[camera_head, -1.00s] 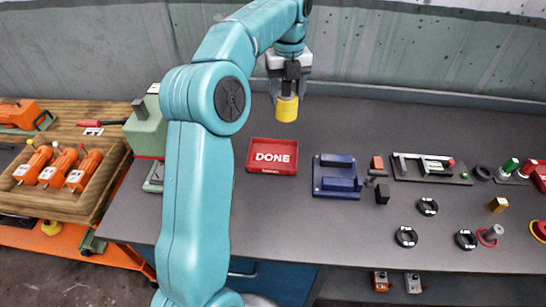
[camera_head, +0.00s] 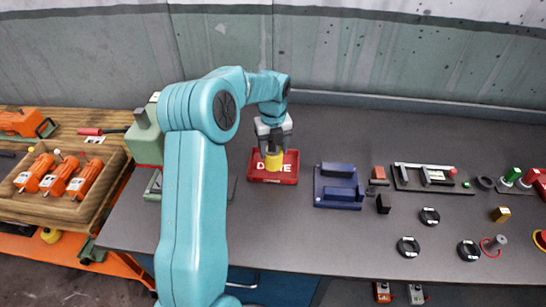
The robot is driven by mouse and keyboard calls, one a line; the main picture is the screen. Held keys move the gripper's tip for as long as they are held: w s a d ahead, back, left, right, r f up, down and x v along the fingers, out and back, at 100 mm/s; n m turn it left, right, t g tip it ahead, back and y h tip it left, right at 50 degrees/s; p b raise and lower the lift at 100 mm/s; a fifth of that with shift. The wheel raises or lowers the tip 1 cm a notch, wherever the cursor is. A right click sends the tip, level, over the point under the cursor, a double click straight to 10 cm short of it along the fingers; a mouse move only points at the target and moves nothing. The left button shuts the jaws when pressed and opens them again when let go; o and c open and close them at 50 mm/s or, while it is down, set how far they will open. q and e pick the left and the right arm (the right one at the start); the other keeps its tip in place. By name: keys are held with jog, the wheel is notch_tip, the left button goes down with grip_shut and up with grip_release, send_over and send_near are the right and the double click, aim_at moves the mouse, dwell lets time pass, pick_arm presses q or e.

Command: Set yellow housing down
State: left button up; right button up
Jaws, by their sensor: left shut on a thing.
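The yellow housing (camera_head: 273,162) is a small yellow cylinder at the tip of my left gripper (camera_head: 273,150). The gripper is shut on it and points down. The housing is over the red DONE tray (camera_head: 290,179) and covers the middle of its lettering. I cannot tell whether its base touches the tray floor. My right gripper is not in view.
A blue fixture (camera_head: 338,199) stands just right of the tray. Small black rings (camera_head: 408,247) and other parts lie further right. A green machine (camera_head: 146,138) and a wooden tray (camera_head: 45,205) with orange tools are at the left.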

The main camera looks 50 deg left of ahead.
aim_at(273, 159)
pick_arm(q)
notch_tip(273, 159, down, 4)
jog(key=shift+f, duration=0.2)
jog(key=o, duration=1.3)
jog(key=shift+f, duration=0.15)
jog(key=shift+c, duration=0.2)
notch_tip(273, 159, up, 12)
jog(key=shift+r+b, duration=0.25)
jog(key=shift+b, duration=0.15)
jog(key=shift+s+d+f, duration=0.1)
